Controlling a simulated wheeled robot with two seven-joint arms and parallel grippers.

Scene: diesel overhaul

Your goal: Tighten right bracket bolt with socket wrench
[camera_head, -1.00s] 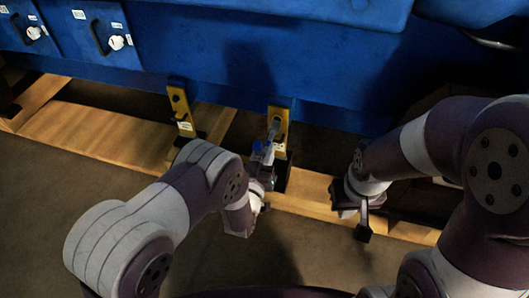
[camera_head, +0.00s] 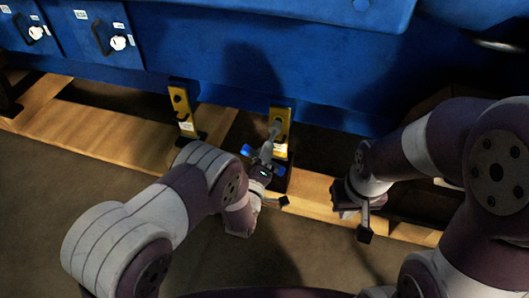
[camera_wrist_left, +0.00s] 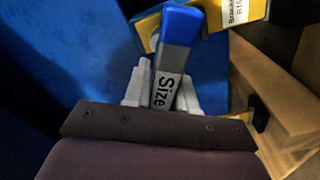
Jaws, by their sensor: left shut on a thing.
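The right yellow bracket (camera_head: 281,113) stands upright against the blue engine side. The socket wrench (camera_head: 268,146) is a grey tool with blue parts, and its far end meets this bracket's face. I cannot make out the bolt, and the socket's seating on it is too small to tell. My left gripper (camera_head: 262,170) is just below the bracket, shut on the wrench. In the left wrist view the wrench (camera_wrist_left: 168,84), with a blue end and "Size" lettering, sits between the pale fingers (camera_wrist_left: 160,92). My right gripper (camera_head: 356,220) is apart, to the right; its finger gap is unclear.
A second yellow bracket (camera_head: 181,104) stands to the left. Wooden beams (camera_head: 95,132) run below the blue engine (camera_head: 205,55). The bracket (camera_wrist_left: 238,14) and a beam (camera_wrist_left: 262,85) are close by in the left wrist view. Open floor (camera_head: 60,185) lies in front.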

